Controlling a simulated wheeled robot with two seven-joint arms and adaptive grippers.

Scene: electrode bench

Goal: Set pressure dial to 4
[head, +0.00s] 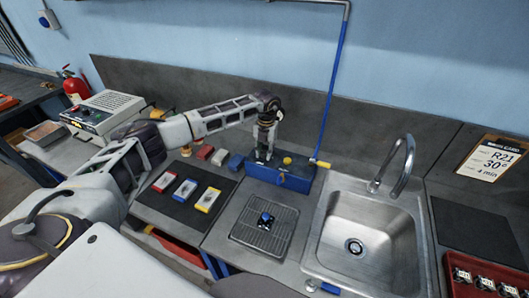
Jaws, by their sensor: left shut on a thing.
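A blue box (300,182) stands at the back of the bench, left of the sink, with a yellow knob (287,160) on top. My left gripper (263,155) points down at the left part of this box. It is shut on a small part there, which I take to be the pressure dial. The fingers hide most of it, and its markings and setting are too small to read. My right gripper is not in view.
A steel sink (325,262) with a tap (400,165) is on the right. A drain tray (246,235) holds a small blue-and-black part. Coloured blocks lie on a dark mat (165,205). A grey instrument (110,103) stands left. A card (491,158) reads R21, 30°, 4 min.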

